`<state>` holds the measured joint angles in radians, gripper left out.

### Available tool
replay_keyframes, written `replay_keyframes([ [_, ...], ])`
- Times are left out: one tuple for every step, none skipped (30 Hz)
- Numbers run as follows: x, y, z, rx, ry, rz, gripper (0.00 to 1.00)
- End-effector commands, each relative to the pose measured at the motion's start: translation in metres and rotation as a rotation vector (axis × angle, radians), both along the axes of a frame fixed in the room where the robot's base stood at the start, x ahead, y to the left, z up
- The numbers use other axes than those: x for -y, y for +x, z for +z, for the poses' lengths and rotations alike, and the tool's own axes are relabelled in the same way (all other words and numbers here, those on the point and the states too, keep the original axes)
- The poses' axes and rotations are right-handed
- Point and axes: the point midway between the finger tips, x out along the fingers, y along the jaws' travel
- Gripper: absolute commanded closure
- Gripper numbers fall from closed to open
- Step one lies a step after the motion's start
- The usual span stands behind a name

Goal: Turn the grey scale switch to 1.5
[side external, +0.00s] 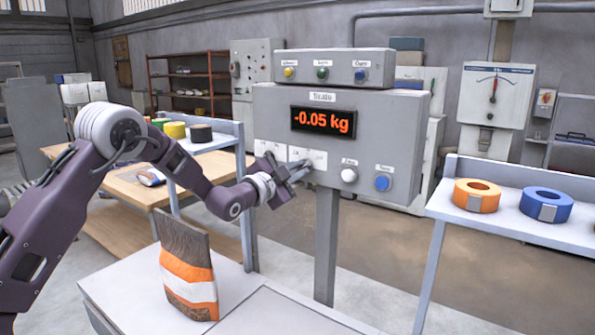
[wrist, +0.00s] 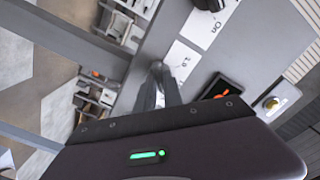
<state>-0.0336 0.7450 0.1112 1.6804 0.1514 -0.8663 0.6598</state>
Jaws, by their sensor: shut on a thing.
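The grey control box (side external: 415,105) stands on a post and its red display (side external: 324,121) reads -0.05 kg. White label plates (side external: 272,153) sit on its lower left front. My gripper (side external: 300,172) reaches the box face from the left at the right-hand plate (side external: 317,158). In the wrist view the fingers (wrist: 160,84) are close together, shut on the grey scale switch (wrist: 157,67), which they mostly hide. A label with a small number (wrist: 181,65) lies beside the fingertips. The switch's pointer direction cannot be made out. A dark knob (wrist: 208,4) sits by the "On" label (wrist: 213,27).
A white button (side external: 349,175) and a blue button (side external: 383,183) are right of my gripper on the box. A smaller box (side external: 335,68) with several buttons sits on top. An orange-striped bag (side external: 188,278) stands on the white table below. Tape rolls (side external: 476,196) lie on the right shelf.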

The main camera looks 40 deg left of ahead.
Motion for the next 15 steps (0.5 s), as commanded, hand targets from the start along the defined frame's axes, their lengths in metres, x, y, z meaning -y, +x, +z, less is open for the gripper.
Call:
replay_keyframes([
  [0.0001,-0.0002,-0.0004,-0.001,-0.019,-0.001,1.0],
  [0.0,-0.0002,-0.0004,-0.001,-0.033,0.0,1.0],
  [-0.0002,-0.0002,-0.0004,-0.001,-0.057,0.0,1.0],
  [-0.0003,-0.0002,-0.0004,-0.001,-0.075,0.0,1.0],
  [-0.0005,-0.0002,-0.0005,-0.001,-0.097,0.0,1.0],
  [-0.0004,-0.0002,-0.0005,-0.001,-0.127,0.0,1.0],
  [-0.0002,-0.0002,-0.0005,-0.001,-0.151,0.0,1.0],
  [-0.0001,-0.0003,-0.0005,-0.001,-0.178,0.0,1.0],
  [-0.0004,-0.0003,-0.0005,-0.001,-0.213,0.0,1.0],
  [-0.0007,-0.0003,-0.0005,-0.001,-0.239,0.0,1.0],
  [-0.0009,-0.0003,-0.0005,-0.002,-0.267,0.001,1.0],
  [-0.0007,-0.0003,-0.0005,-0.001,-0.304,0.0,1.0],
  [-0.0006,-0.0003,-0.0005,-0.001,-0.332,0.0,1.0],
  [-0.0007,-0.0003,-0.0006,-0.001,-0.359,0.0,1.0],
  [-0.0007,-0.0003,-0.0007,-0.002,-0.394,0.001,1.0],
])
